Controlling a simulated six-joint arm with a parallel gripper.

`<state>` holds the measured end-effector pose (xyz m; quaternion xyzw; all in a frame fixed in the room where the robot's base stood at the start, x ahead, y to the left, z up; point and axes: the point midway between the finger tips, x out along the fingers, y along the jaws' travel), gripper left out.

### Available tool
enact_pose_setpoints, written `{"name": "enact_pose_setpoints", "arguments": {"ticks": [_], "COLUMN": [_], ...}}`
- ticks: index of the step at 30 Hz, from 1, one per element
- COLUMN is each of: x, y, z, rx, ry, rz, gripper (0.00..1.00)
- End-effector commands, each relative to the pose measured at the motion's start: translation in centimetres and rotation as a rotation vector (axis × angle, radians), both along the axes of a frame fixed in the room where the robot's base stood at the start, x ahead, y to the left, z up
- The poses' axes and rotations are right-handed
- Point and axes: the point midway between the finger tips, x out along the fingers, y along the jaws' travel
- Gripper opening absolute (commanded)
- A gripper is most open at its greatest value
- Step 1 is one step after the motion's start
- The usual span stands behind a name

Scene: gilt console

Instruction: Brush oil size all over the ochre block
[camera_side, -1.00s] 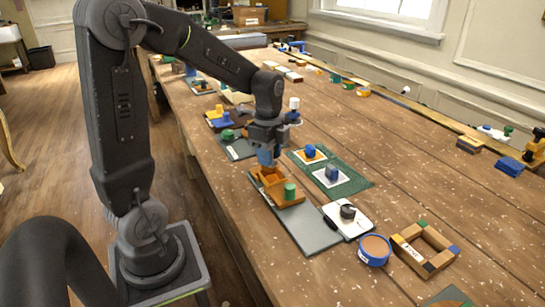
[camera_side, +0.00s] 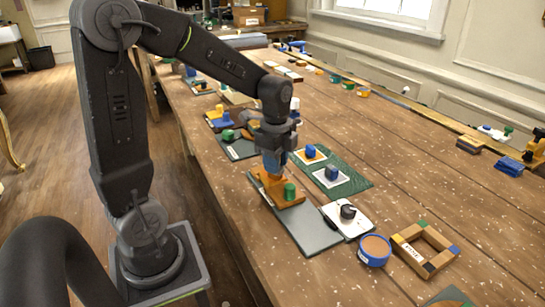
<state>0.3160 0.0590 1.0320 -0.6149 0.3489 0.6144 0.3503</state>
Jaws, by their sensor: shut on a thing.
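An orange-brown block (camera_side: 291,200), which looks like the ochre block, lies on a grey board (camera_side: 312,232) near the table's left edge. A green cylinder (camera_side: 290,191) stands on the block's front end. My gripper (camera_side: 272,152) points down over the block's back part and is shut on a small blue thing (camera_side: 271,164), perhaps the brush. The blue thing's lower end meets orange at the block; whether it touches the block I cannot tell. The block's back part is partly hidden.
A white plate with a dark knob (camera_side: 347,212), a blue round tub (camera_side: 374,250) and a square wooden frame (camera_side: 425,248) lie to the front right. A green mat (camera_side: 352,183) with small blue pieces lies right of the block. The table's right part is mostly clear.

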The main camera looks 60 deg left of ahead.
Motion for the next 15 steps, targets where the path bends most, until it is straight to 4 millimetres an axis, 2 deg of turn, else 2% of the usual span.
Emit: {"name": "enact_pose_setpoints", "arguments": {"ticks": [11, 15], "x": [0.0, 0.0], "y": [-2.3, -1.3], "z": [0.0, 0.0], "rx": [-0.001, -0.001], "ry": [0.002, 0.002], "rz": [-0.003, 0.002], "gripper": [0.06, 0.06]}}
